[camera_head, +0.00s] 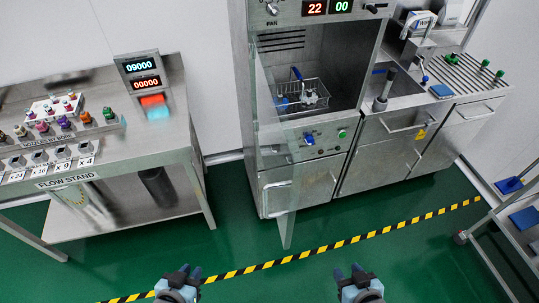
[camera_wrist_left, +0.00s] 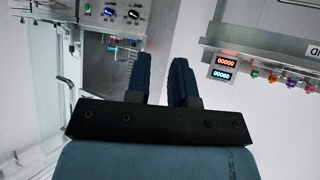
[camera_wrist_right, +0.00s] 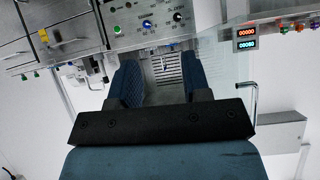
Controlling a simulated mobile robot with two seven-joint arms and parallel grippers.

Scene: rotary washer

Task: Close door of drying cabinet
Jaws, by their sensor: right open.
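The drying cabinet (camera_head: 310,55) stands at the back centre with its front open. Its clear glass door (camera_head: 286,225) stands swung out from the cabinet's left side toward me. The door's glass also shows in the left wrist view (camera_wrist_left: 28,100), with its handle (camera_wrist_left: 68,88) close to the left finger, and a handle (camera_wrist_right: 253,98) shows at the right of the right wrist view. My left gripper (camera_head: 190,269) is partly open and empty, left of the door. My right gripper (camera_head: 347,271) is open and empty, right of the door. Neither touches it.
A wire basket (camera_head: 302,98) sits inside the cabinet. A flow stand (camera_head: 140,125) is at the left, a steel counter with a sink (camera_head: 405,90) at the right, and a trolley (camera_head: 510,215) at the far right. The green floor ahead is clear, crossed by a yellow-black stripe.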

